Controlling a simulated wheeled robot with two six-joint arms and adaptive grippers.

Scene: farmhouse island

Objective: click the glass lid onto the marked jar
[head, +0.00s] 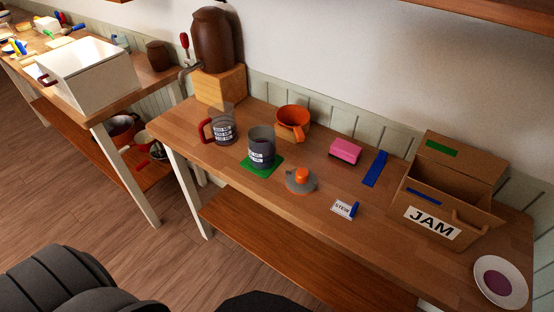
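A grey see-through jar (261,148) with a white printed label stands upright on a green mat (250,169) on the wooden counter. Its top looks uncovered. A grey round lid (301,186) with an orange knob lies on the counter to the right of that jar, apart from it. Another see-through grey vessel (224,127) with a similar label and a red handle stands to the left. Neither of my grippers shows; only dark parts, likely of my own body, show at the bottom edge.
Behind stands an orange mug (293,122). To the right are a pink block (345,152), a blue strip (375,169), a STEW card (344,210), an open JAM box (449,195) and a plate (486,268). A brown urn (213,42) sits on a wooden block. Counter around the lid is clear.

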